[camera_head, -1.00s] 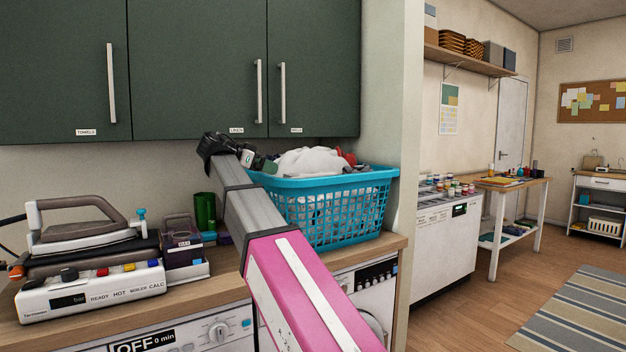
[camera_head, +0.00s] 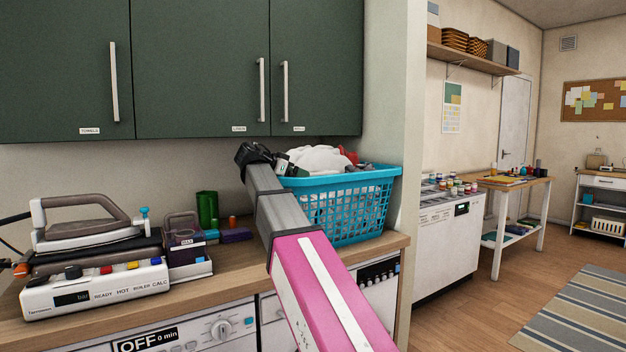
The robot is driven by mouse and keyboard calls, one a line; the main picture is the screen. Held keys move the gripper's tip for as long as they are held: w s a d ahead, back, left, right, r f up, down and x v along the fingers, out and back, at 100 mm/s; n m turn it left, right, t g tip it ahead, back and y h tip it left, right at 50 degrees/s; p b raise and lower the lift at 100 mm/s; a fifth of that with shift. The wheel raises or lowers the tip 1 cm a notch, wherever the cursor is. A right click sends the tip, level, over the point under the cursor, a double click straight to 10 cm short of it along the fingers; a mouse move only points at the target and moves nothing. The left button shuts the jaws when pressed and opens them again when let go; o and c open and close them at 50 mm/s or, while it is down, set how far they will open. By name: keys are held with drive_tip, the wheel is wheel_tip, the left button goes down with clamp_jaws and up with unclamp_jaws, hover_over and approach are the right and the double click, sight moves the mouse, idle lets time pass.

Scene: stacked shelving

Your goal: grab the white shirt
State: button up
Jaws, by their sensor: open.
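A white shirt (camera_head: 318,159) lies bunched on top of the pile in a blue laundry basket (camera_head: 350,205). The basket stands at the right end of the wooden counter. My gripper (camera_head: 290,168) is at the left part of the basket's top, beside the shirt's left edge. Its fingers are small and partly hidden by the wrist and arm, so contact with the shirt cannot be made out. A red cloth (camera_head: 348,155) lies just right of the shirt.
Dark green cabinets (camera_head: 200,70) hang above the counter, close over the basket. A steam iron station (camera_head: 90,270) and a green cup (camera_head: 207,208) stand to the left. A wall (camera_head: 392,130) closes the right side.

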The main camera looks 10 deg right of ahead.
drive_tip(key=shift+c, duration=0.3)
drive_tip(key=c, duration=1)
drive_tip(key=shift+o, duration=0.2)
